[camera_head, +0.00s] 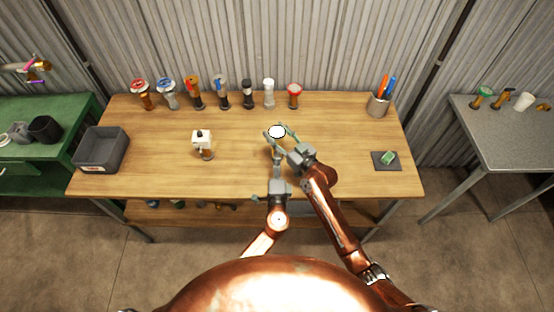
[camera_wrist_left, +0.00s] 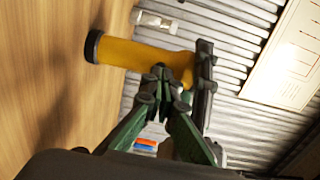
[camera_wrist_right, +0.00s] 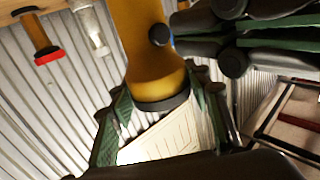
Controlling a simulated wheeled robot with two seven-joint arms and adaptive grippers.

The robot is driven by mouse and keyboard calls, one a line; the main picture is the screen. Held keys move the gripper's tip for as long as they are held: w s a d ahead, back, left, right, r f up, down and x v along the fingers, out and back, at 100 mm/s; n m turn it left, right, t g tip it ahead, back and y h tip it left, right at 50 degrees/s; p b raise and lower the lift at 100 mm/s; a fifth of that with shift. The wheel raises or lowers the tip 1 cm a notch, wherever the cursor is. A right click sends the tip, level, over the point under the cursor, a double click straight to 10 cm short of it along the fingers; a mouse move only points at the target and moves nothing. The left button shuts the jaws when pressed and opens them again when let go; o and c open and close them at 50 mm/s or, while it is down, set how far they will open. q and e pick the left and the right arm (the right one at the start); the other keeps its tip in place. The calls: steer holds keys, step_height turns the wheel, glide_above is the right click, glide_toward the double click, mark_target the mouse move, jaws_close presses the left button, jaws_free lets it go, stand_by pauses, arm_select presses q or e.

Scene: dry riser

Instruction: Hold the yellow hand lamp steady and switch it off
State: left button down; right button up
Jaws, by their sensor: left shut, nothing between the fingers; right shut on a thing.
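The yellow hand lamp stands upright on the wooden bench, its lens (camera_head: 277,132) bright white in the head view. Its yellow body (camera_wrist_left: 140,56) ends in a black base in the left wrist view. My right gripper (camera_head: 276,130) is shut around the lamp's head; its fingers flank the dark rim (camera_wrist_right: 162,104) in the right wrist view. My left gripper (camera_wrist_left: 160,73) is shut and empty, fingertips at the side of the body below the head. A dark round switch (camera_wrist_right: 160,35) faces these fingertips; whether they touch it I cannot tell.
Several lamps (camera_head: 221,92) stand in a row along the back. A white-topped lamp (camera_head: 203,142) stands left of the grippers. A grey bin (camera_head: 103,150) is at the left end. A pen cup (camera_head: 378,104) and a dark mat (camera_head: 378,163) are at the right.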

arm_select(q)
steer(key=shift+w, duration=1.3)
steer(key=shift+s, duration=3.05)
arm_select(e)
steer(key=o, duration=1.5)
steer(key=v, duration=1.2)
arm_select(q)
steer(key=shift+d, duration=0.1)
